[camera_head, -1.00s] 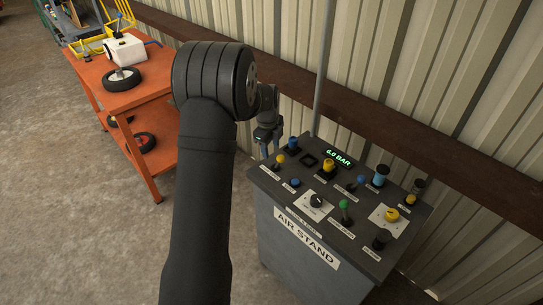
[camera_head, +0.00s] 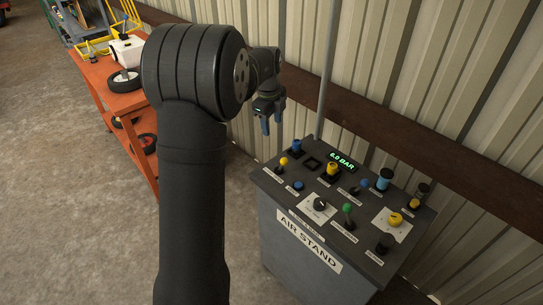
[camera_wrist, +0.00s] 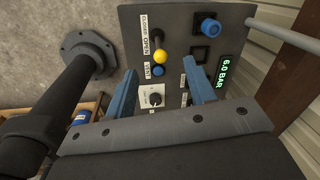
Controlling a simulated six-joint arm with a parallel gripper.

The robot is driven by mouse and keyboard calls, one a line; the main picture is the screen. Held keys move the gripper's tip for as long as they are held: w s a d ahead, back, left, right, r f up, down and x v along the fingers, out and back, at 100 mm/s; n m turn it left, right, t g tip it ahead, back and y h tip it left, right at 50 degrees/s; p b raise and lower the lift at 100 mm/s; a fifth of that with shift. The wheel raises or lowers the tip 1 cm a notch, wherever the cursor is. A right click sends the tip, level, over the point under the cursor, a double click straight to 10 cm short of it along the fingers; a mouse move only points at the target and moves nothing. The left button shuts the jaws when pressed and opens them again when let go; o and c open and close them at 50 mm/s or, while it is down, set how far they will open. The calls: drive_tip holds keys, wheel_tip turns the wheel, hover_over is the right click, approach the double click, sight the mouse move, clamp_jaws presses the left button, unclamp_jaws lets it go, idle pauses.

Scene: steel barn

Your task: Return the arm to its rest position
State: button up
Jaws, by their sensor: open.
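My gripper (camera_head: 272,121) is above the far left corner of the grey air stand (camera_head: 297,262), clear of it, with its blue fingers pointing down. It is open, and nothing shows between its fingers. In the wrist view my gripper (camera_wrist: 160,92) has its two blue fingers apart. Beyond them the panel shows a yellow-knobbed lever (camera_wrist: 160,56), a blue button (camera_wrist: 157,71), a blue knob (camera_wrist: 209,27) and the green 6.0 BAR display (camera_wrist: 224,75). My black arm rises through the middle of the head view and hides part of the floor and the orange table.
An orange table (camera_head: 105,77) at upper left holds a white box (camera_head: 128,48) and a wheel (camera_head: 125,82). A corrugated metal wall (camera_head: 430,60) with a brown rail (camera_head: 440,140) stands behind the air stand. A thin vertical pole (camera_head: 328,70) rises by its back edge. The floor at left is clear.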

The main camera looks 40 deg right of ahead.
drive_tip(key=f, duration=0.6)
drive_tip(key=d+f, duration=0.1)
drive_tip(key=f, duration=0.4)
drive_tip(key=d+f, duration=0.1)
drive_tip(key=f, duration=0.5)
drive_tip(key=shift+w+f, duration=0.25)
drive_tip(key=shift+f, duration=0.05)
drive_tip(key=shift+r, duration=1.1)
